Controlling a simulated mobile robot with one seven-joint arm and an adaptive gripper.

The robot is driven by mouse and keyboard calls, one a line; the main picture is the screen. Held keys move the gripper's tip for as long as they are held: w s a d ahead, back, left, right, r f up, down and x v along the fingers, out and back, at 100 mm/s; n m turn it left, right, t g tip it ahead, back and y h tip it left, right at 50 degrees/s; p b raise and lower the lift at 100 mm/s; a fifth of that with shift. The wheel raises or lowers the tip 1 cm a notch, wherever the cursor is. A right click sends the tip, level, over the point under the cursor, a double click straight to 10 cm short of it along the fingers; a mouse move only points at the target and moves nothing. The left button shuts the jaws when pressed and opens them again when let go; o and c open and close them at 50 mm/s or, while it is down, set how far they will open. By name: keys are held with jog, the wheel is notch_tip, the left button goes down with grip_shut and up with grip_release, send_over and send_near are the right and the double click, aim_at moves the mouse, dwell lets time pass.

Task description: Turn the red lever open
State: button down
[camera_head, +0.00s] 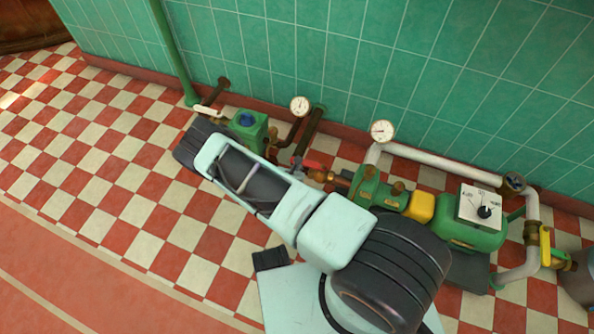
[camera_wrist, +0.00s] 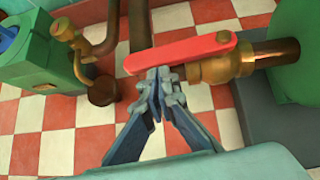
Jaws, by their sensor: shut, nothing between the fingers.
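The red lever (camera_wrist: 185,50) runs across the upper middle of the wrist view, its right end over a brass valve body (camera_wrist: 220,68). It looks roughly in line with the brass pipe beside the valve. In the head view a small part of the lever (camera_head: 310,165) shows just past my arm. My gripper (camera_wrist: 160,76) is shut and empty, its fingertips close below the lever's left half. I cannot tell whether they touch it.
A green pump (camera_wrist: 300,50) joins the brass valve on the right. A green box (camera_wrist: 40,50) with a blue handwheel (camera_head: 247,119) stands on the left. A dark vertical pipe (camera_wrist: 136,35) passes behind the lever. Checkered floor (camera_head: 110,185) is free at left.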

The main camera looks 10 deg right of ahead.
jog(key=shift+w+d+r+p, duration=0.1)
jog(key=shift+w+d+p, duration=0.05)
jog(key=shift+w, duration=0.4)
jog(key=shift+w+d+r+p, duration=0.1)
jog(key=shift+w+p, duration=0.05)
jog(key=shift+w, duration=0.4)
jog(key=s+a+r+p, duration=0.3)
jog(key=s+a+r, duration=0.3)
jog(key=s, duration=0.4)
jog(key=shift+s+a+p, duration=0.3)
jog(key=shift+p, duration=0.1)
